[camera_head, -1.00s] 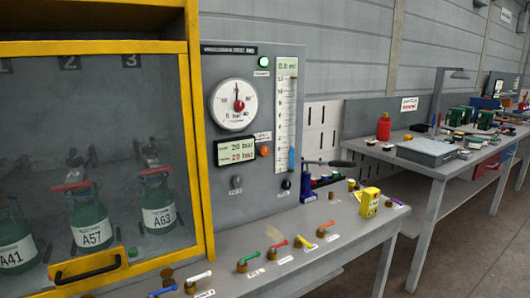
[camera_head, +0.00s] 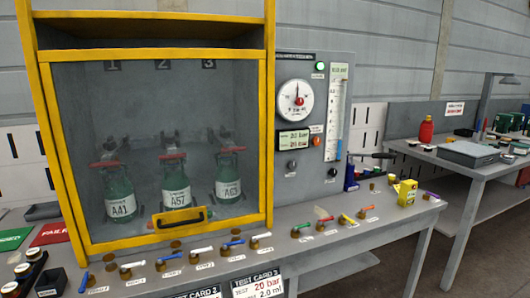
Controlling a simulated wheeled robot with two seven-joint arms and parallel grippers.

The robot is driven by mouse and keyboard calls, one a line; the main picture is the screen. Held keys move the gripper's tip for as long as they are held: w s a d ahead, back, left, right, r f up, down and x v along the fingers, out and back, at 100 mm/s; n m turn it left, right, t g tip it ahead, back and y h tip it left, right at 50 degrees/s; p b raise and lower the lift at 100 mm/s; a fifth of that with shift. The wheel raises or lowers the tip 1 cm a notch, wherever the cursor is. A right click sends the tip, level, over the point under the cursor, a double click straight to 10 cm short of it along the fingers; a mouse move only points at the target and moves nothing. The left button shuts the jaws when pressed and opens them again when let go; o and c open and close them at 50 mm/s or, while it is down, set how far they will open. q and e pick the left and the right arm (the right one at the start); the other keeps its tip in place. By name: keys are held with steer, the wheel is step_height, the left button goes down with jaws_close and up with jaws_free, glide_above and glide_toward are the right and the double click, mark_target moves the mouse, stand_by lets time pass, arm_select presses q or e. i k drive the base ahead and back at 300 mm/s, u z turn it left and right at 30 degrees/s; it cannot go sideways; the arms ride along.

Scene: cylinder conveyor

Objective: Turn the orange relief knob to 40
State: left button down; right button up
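The orange relief knob (camera_head: 316,141) is small and round on the grey test panel (camera_head: 320,215), right of the digital display (camera_head: 293,139). A small label sits above the knob. The display seems to read 20 bar on both lines. The knob's own setting is too small to read. Neither of my grippers is in view.
A yellow-framed cabinet (camera_head: 270,130) with green cylinders A41, A57 and A63 stands left of the panel. Several coloured-handle valves line the bench front. A yellow box (camera_head: 405,192) and a blue hand pump (camera_head: 351,176) stand at the right. Test cards (camera_head: 257,286) hang in front.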

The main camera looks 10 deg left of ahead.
mark_target(316, 141)
steer(key=u, duration=0.3)
steer(key=k, duration=0.4)
steer(key=z, duration=0.7)
steer(key=i, duration=0.85)
steer(key=u, duration=0.45)
steer(key=i, duration=0.8)
steer(key=u, duration=0.75)
